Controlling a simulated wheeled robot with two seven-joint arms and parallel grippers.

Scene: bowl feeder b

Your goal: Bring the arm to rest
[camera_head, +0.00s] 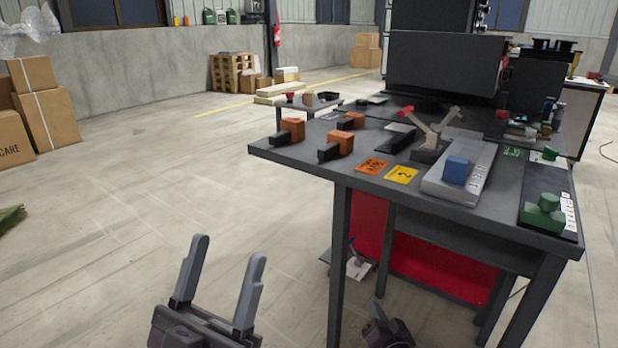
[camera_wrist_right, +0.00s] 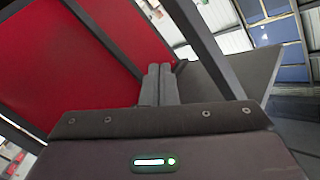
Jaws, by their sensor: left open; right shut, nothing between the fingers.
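My left gripper (camera_head: 228,250) is at the bottom of the head view, left of the table. Its two grey fingers point up and stand wide apart with nothing between them. My right gripper (camera_head: 379,308) shows only in part at the bottom edge of the head view, low in front of the table's legs. In the right wrist view its two fingers (camera_wrist_right: 159,70) lie together, empty, with a red panel (camera_wrist_right: 80,60) and grey table frame beyond them.
The dark table (camera_head: 290,155) carries orange-and-black blocks (camera_head: 340,142), a grey fixture with a blue block (camera_head: 455,170), a green part (camera_head: 545,210), and orange and yellow cards (camera_head: 401,175). A table leg (camera_head: 338,260) stands near the right gripper.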

